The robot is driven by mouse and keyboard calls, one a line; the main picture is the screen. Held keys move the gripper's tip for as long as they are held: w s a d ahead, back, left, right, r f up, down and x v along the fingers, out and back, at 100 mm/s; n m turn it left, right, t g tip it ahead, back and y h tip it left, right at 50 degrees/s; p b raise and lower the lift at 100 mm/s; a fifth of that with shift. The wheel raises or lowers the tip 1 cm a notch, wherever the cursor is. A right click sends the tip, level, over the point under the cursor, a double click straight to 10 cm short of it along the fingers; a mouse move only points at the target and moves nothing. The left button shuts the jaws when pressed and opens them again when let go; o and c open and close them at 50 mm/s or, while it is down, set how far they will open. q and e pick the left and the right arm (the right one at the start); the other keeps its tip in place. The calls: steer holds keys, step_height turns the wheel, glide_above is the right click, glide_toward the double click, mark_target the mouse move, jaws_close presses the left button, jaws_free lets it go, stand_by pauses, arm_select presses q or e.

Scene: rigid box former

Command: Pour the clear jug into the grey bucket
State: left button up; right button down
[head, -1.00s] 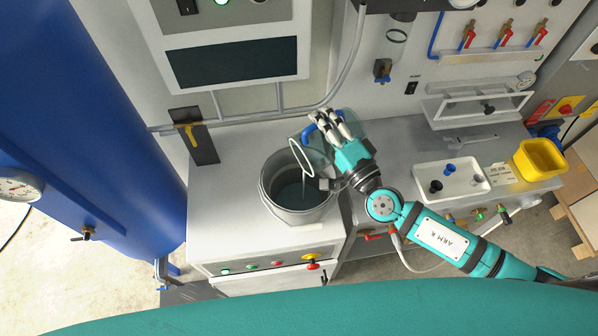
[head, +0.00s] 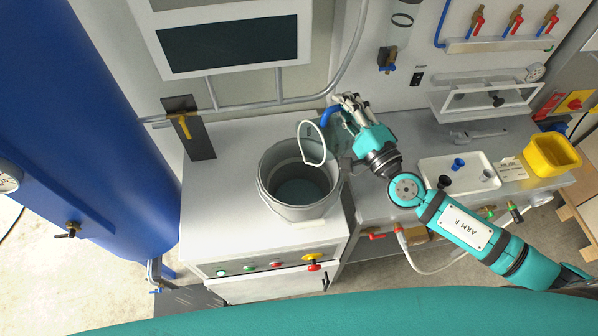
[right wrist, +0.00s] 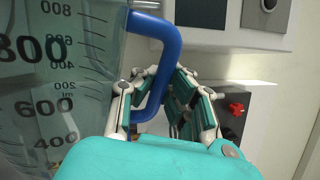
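The clear jug (head: 312,144) has a pale rim and a blue handle (head: 329,115). It is tilted, its rim toward the left above the upper right edge of the grey bucket (head: 297,212). The bucket stands upright on the cabinet top with grey-blue liquid inside. No stream shows between jug and bucket. My right gripper (head: 347,112) is shut around the blue handle, right of the bucket. In the right wrist view the fingers (right wrist: 160,92) close about the handle, and the jug's wall (right wrist: 60,80) shows volume marks. I cannot tell whether liquid is left in the jug. My left gripper is out of view.
A white tray (head: 433,180) with small stoppers and a yellow bin (head: 551,155) stand on the bench at right. A large blue tank (head: 85,130) stands at left. A pipe (head: 260,105) runs behind the bucket. The cabinet top (head: 220,190) left of the bucket is clear.

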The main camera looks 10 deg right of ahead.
steer(key=d+f+b, duration=0.1)
steer(key=w+d+f+m+b, duration=0.1)
steer(key=d+b, duration=0.1)
steer(key=shift+w+f+m, duration=0.1)
steer(key=shift+w+m, duration=0.05)
steer(key=shift+m, duration=0.15)
steer(key=w+d+f+m+h+b, duration=0.1)
steer(key=d+f+m+b, duration=0.2)
steer(key=f+m+b, duration=0.1)
steer(key=w+d+f+m+h+b, duration=0.1)
steer(key=w+d+f+m+b, duration=0.1)
steer(key=f+m, duration=0.4)
steer(key=w+d+f+m+g+h+b, duration=0.1)
steer(key=d+f+m+b, duration=0.3)
steer(key=f+m+b, duration=0.1)
steer(key=shift+w+d+f+m+b, duration=0.2)
steer(key=shift+d+f+m+b, duration=0.15)
steer(key=shift+f, duration=0.35)
step_height(320, 180, up, 5)
steer(key=p, duration=0.5)
